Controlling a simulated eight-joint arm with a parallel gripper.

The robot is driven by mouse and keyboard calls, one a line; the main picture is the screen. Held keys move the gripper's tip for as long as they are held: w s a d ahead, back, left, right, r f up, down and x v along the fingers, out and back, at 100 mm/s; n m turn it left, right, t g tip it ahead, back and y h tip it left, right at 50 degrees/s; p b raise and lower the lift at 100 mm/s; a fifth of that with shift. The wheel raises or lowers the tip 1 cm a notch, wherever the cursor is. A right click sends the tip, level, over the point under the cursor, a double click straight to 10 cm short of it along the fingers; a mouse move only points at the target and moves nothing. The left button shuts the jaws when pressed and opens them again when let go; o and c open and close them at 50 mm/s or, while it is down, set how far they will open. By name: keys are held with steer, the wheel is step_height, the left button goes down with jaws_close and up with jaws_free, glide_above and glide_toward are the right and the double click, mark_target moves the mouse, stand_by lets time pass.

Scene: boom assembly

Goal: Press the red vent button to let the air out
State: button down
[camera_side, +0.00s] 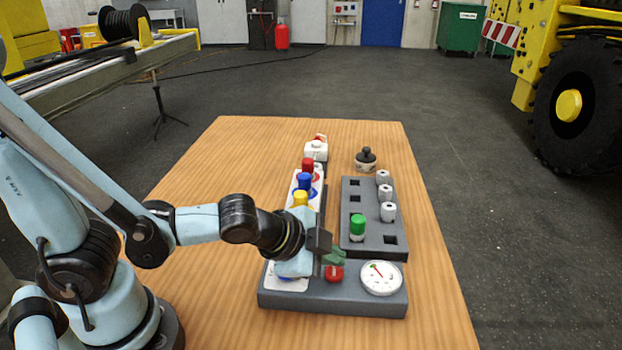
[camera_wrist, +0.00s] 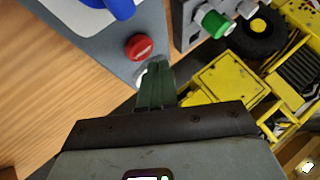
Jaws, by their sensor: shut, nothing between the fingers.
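The red vent button (camera_side: 334,272) sits on a grey box near the front of the table, left of a round white gauge (camera_side: 381,278). It also shows in the wrist view (camera_wrist: 139,46), just above and left of the fingertips. My gripper (camera_side: 334,255) is shut and empty, its green fingers just above or behind the button in the side view. In the wrist view the shut fingers (camera_wrist: 157,72) end close to the button, with a gap in the picture. I cannot tell whether they touch it. The button's pressed state cannot be told.
A grey block (camera_side: 372,244) with square holes, a green-capped piece (camera_side: 358,228) and several light grey pieces stands behind the box. Red, blue and yellow knobs (camera_side: 304,183) stand on a white panel to its left. A black-knobbed piece (camera_side: 366,158) stands farther back. The table's right side (camera_side: 435,260) is clear.

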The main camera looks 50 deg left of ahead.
mark_target(330, 274)
steer(key=shift+f, duration=0.1)
stand_by(0.7)
steer(key=shift+f, duration=0.35)
steer(key=shift+f, duration=0.45)
stand_by(0.8)
steer(key=shift+r, duration=0.9)
steer(key=shift+r, duration=2.5)
